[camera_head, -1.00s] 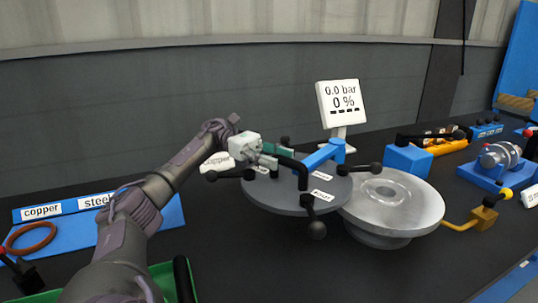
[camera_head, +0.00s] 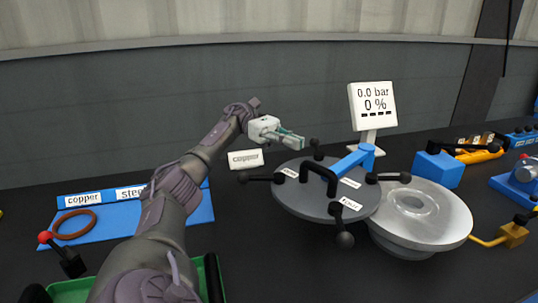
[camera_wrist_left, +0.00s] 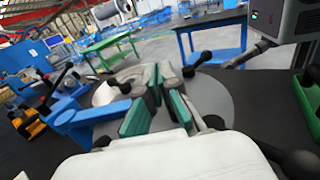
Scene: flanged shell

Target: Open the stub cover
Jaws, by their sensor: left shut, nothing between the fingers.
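The stub cover (camera_head: 300,203) is a dark grey disc with a black handle (camera_head: 318,172) and black-knobbed clamps around its rim. It hangs on a blue swing arm (camera_head: 352,160), to the left of the silver flanged stub (camera_head: 440,228), whose round top face shows uncovered. Their edges overlap in the picture. My left gripper (camera_head: 297,141) is shut and empty, above and behind the handle and apart from it. In the left wrist view its green-padded fingers (camera_wrist_left: 159,104) show in front of the cover (camera_wrist_left: 210,93). My right gripper is not in view.
A gauge sign (camera_head: 373,106) reading 0.0 bar and 0 % stands behind the swing arm. A blue tray (camera_head: 120,219) with a copper-coloured ring (camera_head: 75,236) lies left. A green tray (camera_head: 70,292) is at front left.

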